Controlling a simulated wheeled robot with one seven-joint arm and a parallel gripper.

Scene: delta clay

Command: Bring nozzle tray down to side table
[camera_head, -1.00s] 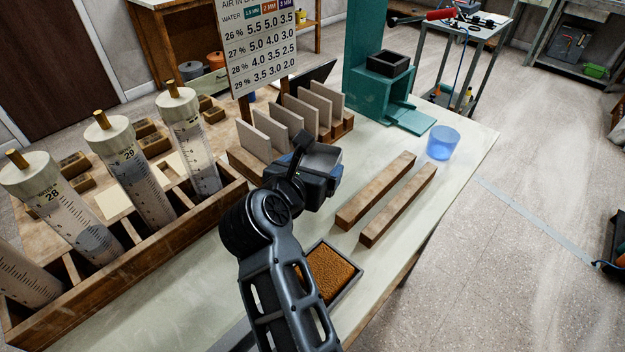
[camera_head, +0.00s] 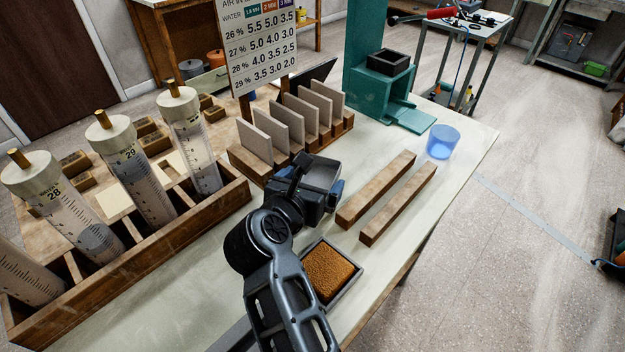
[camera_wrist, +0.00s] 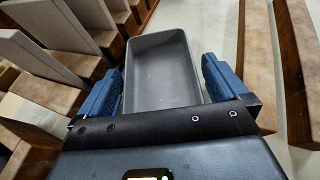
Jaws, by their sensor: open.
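An empty grey open tray (camera_head: 322,173) is at the end of my arm, and I cannot tell if it is the nozzle tray. In the wrist view the grey tray (camera_wrist: 163,75) lies between the blue fingers of my gripper (camera_wrist: 160,88), with narrow gaps at both sides. My gripper (camera_head: 316,182) is open, over the bench near the row of upright tiles. Its contact with the tray and what is under the tray are hidden. A small black open box (camera_head: 388,61) sits on the teal stand. A metal side table (camera_head: 470,28) stands at the upper right, beyond the bench.
Two wooden rails (camera_head: 388,198), a blue cup (camera_head: 443,142) and a tray of brown granules (camera_head: 328,270) are on the bench. Upright tiles (camera_head: 295,118) and tall cylinders (camera_head: 140,170) stand left. A red-handled tool (camera_head: 440,14) lies on the side table. Floor right is largely clear.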

